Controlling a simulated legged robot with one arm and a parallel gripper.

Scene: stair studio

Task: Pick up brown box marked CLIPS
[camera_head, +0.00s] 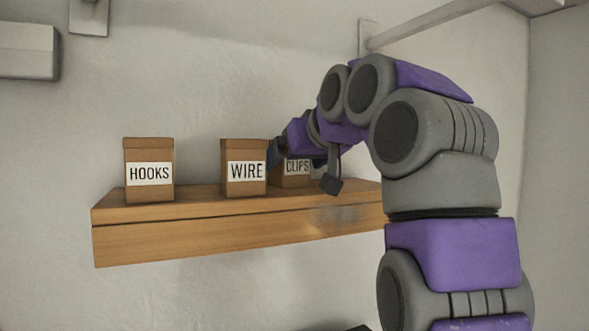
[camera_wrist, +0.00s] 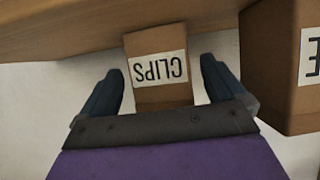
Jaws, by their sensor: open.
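The brown box marked CLIPS (camera_head: 292,180) stands on the wooden shelf, at the right of the row of boxes. My arm and gripper cover its upper part in the head view. In the wrist view the CLIPS box (camera_wrist: 156,45) appears upside down, label facing up in the picture. My gripper (camera_wrist: 162,82) is open, with one dark finger at each side of the box. The box's near end lies between the fingers.
The wooden shelf (camera_head: 240,232) is fixed to a pale wall. The brown WIRE box (camera_head: 244,188) stands just left of the CLIPS box and shows close to one finger in the wrist view (camera_wrist: 275,70). The HOOKS box (camera_head: 148,188) stands farther left. A rail (camera_head: 430,22) runs above.

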